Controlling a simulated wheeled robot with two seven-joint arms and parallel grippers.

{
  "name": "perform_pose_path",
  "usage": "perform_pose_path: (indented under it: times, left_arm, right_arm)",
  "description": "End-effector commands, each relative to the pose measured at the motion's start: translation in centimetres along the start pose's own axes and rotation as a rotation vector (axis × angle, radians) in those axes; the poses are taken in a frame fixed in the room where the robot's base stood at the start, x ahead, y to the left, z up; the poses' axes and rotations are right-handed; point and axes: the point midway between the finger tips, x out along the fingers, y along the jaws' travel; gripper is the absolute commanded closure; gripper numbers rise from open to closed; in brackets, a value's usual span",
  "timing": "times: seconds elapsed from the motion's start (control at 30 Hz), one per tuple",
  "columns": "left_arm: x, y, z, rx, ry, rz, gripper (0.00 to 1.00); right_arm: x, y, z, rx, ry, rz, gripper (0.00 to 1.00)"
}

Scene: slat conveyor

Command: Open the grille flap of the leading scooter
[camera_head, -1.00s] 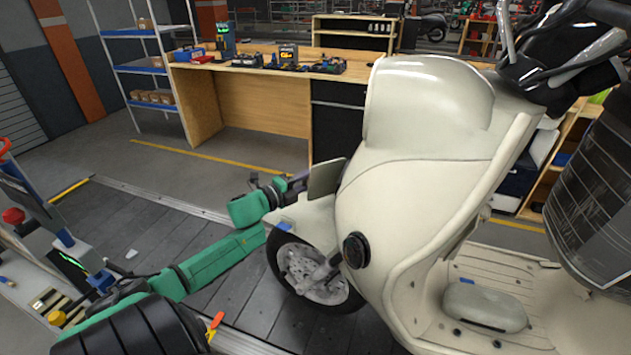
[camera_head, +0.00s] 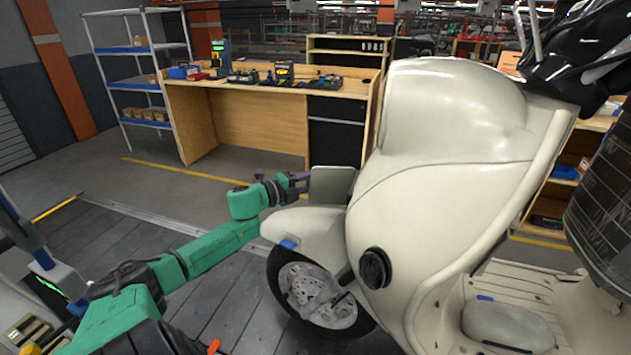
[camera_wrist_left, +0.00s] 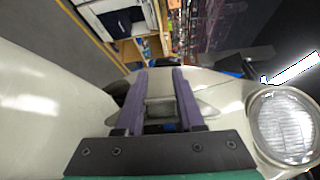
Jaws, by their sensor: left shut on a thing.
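The leading scooter (camera_head: 450,160) is cream and fills the right of the head view, its front wheel (camera_head: 315,295) low in the middle. A flat greyish-beige panel, apparently the grille flap (camera_head: 333,186), sticks out from its front above the fender. My left gripper (camera_head: 305,181) is at the panel's outer side, its tips partly hidden there. In the left wrist view, the purple fingers of my left gripper (camera_wrist_left: 162,88) are shut on a pale grey piece of the flap (camera_wrist_left: 160,107). The scooter's round headlight (camera_wrist_left: 284,126) is to the right. My right gripper is out of view.
A wooden workbench (camera_head: 250,130) with tools stands behind, with a metal shelf (camera_head: 135,85) to its left. Slatted conveyor floor (camera_head: 110,235) lies left of the scooter. The front fender (camera_head: 300,228) is just below my left gripper.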

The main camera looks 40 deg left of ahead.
Motion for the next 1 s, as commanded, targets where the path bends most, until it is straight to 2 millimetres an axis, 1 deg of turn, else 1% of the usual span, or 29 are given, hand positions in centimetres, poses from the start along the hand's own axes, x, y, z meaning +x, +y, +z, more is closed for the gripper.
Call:
perform_pose_path:
  times: [0.87, 0.9, 0.97, 1.0]
  left_arm:
    - [0.11, -0.06, -0.40, -0.001, 0.010, -0.004, 1.00]
    - [0.11, -0.05, -0.40, -0.001, 0.010, -0.004, 0.59]
    - [0.11, -0.05, -0.39, -0.001, 0.010, -0.004, 0.36]
    - [0.10, -0.05, -0.35, -0.001, 0.009, -0.003, 0.32]
  right_arm:
    - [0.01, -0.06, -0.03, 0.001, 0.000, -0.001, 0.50]
    - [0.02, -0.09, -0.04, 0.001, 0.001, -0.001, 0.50]
    - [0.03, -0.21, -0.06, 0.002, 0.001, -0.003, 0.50]
    - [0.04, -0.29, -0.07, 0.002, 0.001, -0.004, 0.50]
